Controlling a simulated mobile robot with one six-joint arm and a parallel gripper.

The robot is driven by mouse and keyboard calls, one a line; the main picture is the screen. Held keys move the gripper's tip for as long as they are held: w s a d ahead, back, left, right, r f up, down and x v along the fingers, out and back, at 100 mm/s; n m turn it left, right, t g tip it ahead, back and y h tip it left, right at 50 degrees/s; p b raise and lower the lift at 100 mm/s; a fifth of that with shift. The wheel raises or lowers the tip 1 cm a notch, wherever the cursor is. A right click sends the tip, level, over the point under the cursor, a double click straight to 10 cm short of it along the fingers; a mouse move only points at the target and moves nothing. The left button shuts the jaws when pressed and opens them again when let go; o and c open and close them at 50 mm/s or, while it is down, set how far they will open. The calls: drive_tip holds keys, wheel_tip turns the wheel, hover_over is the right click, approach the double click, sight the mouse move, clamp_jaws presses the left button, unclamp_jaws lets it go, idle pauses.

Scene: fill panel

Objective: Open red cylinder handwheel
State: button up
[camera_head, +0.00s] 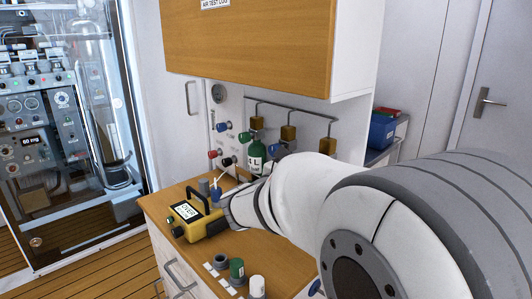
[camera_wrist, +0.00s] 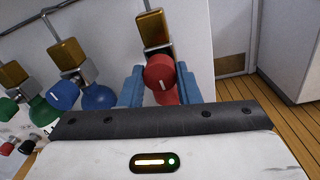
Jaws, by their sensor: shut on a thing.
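The red handwheel (camera_wrist: 159,72) shows in the wrist view as a round red knob with a white mark. It sits below a brass block (camera_wrist: 154,30), and the red cylinder (camera_wrist: 166,97) shows behind and below it. My gripper (camera_wrist: 160,82) has its two blue fingers on either side of the handwheel, shut on it. In the head view my arm hides the red cylinder, its handwheel and my fingers.
A blue handwheel (camera_wrist: 62,96) and blue cylinder (camera_wrist: 99,97) stand left of my gripper. A green cylinder (camera_head: 257,157) stands farther left by the wall panel. A yellow meter (camera_head: 190,221) sits on the wooden counter, beneath an overhead cabinet (camera_head: 250,45).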

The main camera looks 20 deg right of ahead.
drive_tip(key=n+p, duration=0.5)
drive_tip(key=p, duration=0.2)
drive_tip(key=shift+n, duration=0.4)
drive_tip(key=shift+s+f, duration=0.1)
